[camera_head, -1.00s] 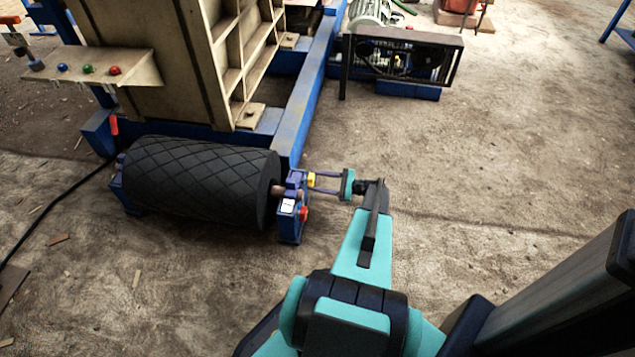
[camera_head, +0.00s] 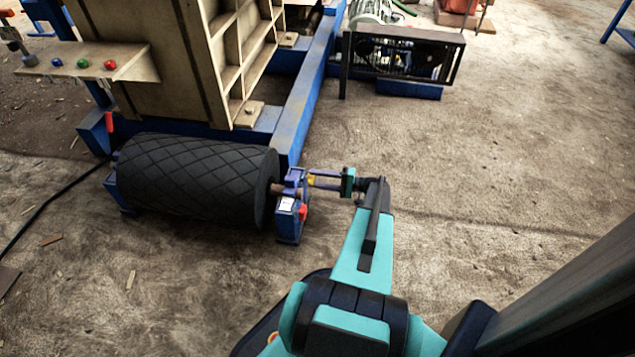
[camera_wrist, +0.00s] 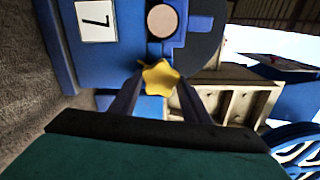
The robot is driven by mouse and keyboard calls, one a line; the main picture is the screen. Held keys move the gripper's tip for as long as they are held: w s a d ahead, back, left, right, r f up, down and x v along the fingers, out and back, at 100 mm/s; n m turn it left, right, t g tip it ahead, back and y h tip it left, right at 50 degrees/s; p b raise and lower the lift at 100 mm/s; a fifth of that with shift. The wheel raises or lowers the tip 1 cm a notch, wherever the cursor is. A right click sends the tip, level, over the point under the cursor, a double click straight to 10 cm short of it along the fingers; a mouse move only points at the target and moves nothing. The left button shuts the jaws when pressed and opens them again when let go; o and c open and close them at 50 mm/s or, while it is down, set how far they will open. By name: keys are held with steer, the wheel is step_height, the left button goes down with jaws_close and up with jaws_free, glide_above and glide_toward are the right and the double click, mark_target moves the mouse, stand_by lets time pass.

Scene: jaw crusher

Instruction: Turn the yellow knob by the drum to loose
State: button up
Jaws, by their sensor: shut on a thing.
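The black drum (camera_head: 195,182) with a diamond-patterned surface lies on its side in the left of the head view. The yellow knob (camera_wrist: 160,77) is star-shaped and sits by the blue bracket (camera_wrist: 105,60) at the drum's end. It also shows small in the head view (camera_head: 311,180), partly covered by my gripper. My gripper (camera_wrist: 157,88) reaches in from the right, and its two fingers are shut on the yellow knob from both sides. The knob's exact turn angle is hard to tell.
A white label (camera_wrist: 96,20) is on the bracket, and a red knob (camera_head: 303,212) sits lower on it. A shelf with coloured buttons (camera_head: 84,63) stands at upper left. A blue frame beam (camera_head: 305,90) runs behind the drum.

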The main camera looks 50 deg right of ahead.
steer(key=shift+n+b, duration=1.8)
steer(key=shift+n, duration=1.2)
steer(key=o, duration=1)
steer(key=shift+o, duration=0.2)
steer(key=p+v, duration=0.4)
steer(key=v, duration=0.9)
steer(key=shift+s+d, duration=0.2)
steer(key=shift+s, duration=0.15)
